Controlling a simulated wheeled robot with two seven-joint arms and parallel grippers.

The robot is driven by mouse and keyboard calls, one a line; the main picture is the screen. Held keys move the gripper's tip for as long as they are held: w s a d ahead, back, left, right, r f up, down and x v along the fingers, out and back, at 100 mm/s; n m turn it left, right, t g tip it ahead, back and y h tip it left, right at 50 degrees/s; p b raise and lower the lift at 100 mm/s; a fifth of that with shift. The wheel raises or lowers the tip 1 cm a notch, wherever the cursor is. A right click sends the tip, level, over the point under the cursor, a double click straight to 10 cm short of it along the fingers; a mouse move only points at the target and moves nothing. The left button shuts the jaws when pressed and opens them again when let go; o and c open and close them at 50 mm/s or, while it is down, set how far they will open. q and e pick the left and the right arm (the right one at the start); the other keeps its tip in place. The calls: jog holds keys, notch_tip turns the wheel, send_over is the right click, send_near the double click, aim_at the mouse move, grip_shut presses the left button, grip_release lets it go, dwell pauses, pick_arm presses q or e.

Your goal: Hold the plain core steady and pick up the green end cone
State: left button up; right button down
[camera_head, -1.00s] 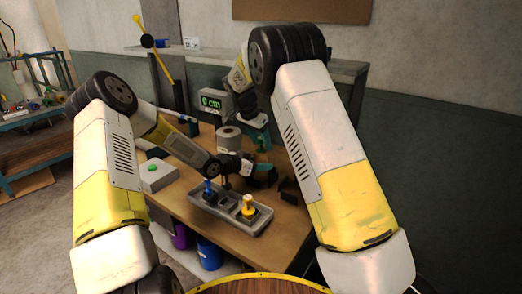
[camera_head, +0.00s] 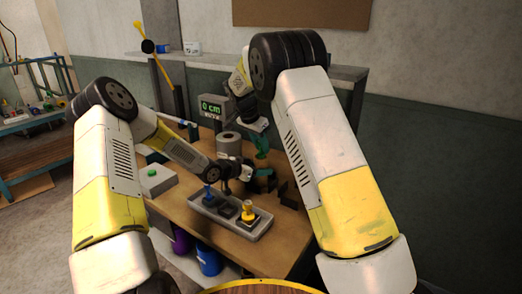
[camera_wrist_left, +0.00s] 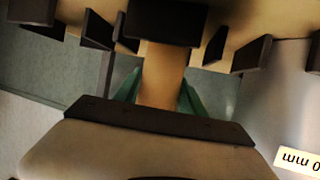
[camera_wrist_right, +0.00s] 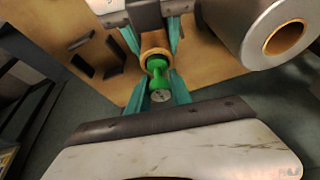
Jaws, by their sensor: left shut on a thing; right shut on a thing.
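The plain core, a tan tube (camera_wrist_left: 163,68), is between the teal fingers of my left gripper (camera_wrist_left: 158,95), which is shut on it. Its open end (camera_wrist_right: 156,42) faces the right wrist camera. The green end cone (camera_wrist_right: 158,72) is right at that end; I cannot tell how far it sits inside. My right gripper (camera_wrist_right: 158,88) is shut on the green cone, with a teal finger on each side. In the head view my left gripper (camera_head: 264,174) is low over the table and my right gripper (camera_head: 261,140) is just above and behind it.
A grey tray (camera_head: 203,208) at the table's front holds a blue cone (camera_head: 208,192) and a yellow one (camera_head: 247,211). A grey foil roll (camera_wrist_right: 272,32) stands close to the grippers. Dark brackets (camera_head: 288,194) stand at right. A white button box (camera_head: 156,179) and a display (camera_head: 213,106) stand further left.

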notch_tip(320, 180, up, 9)
jog(key=shift+r, duration=0.1)
pick_arm(q)
jog(key=o, duration=1.4)
jog(key=shift+o, duration=0.2)
